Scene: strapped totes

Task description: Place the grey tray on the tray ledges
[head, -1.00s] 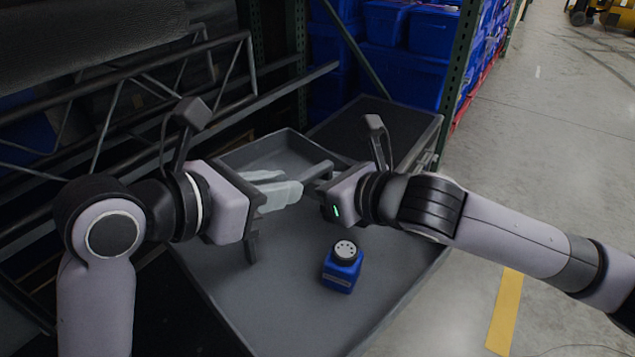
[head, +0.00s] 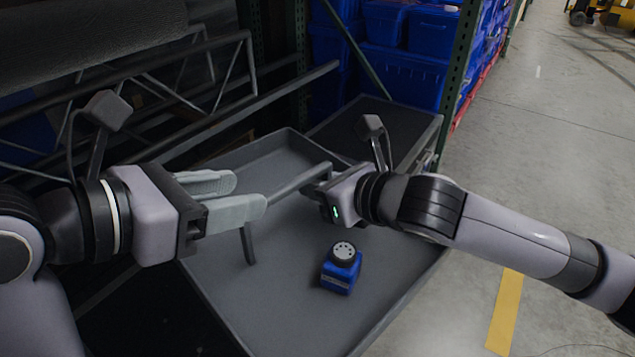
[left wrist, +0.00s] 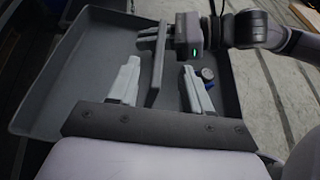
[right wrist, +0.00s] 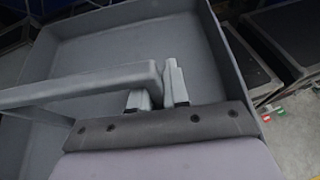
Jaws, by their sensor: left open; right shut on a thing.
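The grey tray (head: 285,310) is a wide, shallow tray with raised rims and a grey handle bar (head: 298,184) over its middle. My right gripper (head: 320,178) is shut on the far end of the handle; the right wrist view shows the bar (right wrist: 80,88) running into its fingers. My left gripper (head: 248,195) is open and empty, with its fingers near the bar's near end. The left wrist view shows the bar (left wrist: 157,66) ahead between the open fingers, apart from them. I cannot make out the tray ledges.
A dark flat surface (head: 375,120) lies behind the tray, with blue totes (head: 405,60) on a rack beyond. Metal rails (head: 215,120) run at the left.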

